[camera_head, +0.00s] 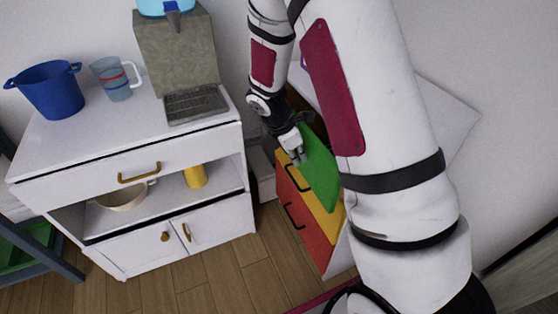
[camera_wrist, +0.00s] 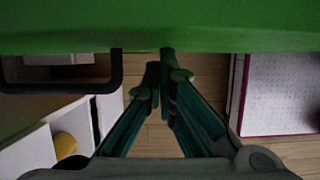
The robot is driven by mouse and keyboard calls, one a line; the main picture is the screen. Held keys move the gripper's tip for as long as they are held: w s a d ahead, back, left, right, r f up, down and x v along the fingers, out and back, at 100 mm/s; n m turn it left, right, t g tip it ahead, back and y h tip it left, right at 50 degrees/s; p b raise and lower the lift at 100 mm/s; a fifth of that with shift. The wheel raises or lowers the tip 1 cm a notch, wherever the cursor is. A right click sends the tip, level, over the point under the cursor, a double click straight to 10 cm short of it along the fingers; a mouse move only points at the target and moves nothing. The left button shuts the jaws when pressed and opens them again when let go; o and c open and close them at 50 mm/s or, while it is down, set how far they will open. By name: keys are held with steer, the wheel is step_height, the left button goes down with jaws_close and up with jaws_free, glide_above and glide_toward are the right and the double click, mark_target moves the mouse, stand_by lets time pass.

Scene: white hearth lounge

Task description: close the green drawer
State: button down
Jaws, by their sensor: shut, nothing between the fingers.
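The green drawer (camera_head: 320,178) shows as a green panel on a coloured drawer unit in the head view, partly covered by my arm. A dark brownish space shows behind its top end, so it appears to stand open; how far I cannot tell. My gripper (camera_head: 298,153) is shut and empty at the panel's upper left edge. In the wrist view the green panel (camera_wrist: 160,28) fills the top, and my gripper's fingertips (camera_wrist: 164,68) are close below its edge. Whether they touch it I cannot tell. A dark handle (camera_wrist: 62,86) shows at left.
Below the green are a yellow-orange drawer (camera_head: 325,217) and a red drawer (camera_head: 308,235) with dark handles. A white cabinet (camera_head: 130,150) stands at left, bearing a blue pot (camera_head: 52,90), a jug (camera_head: 115,82) and a coffee machine (camera_head: 178,50). Wooden floor (camera_head: 225,262) lies open between.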

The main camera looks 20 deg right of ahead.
steer(key=shift+d+p, duration=0.45)
steer(key=shift+d, duration=2.65)
steer(key=shift+a, duration=0.4)
steer(key=a+r+p, duration=0.2)
steer(key=a+r, duration=0.5)
steer(key=r, duration=0.2)
steer(key=shift+a+r, duration=0.15)
steer(key=shift+r, duration=0.05)
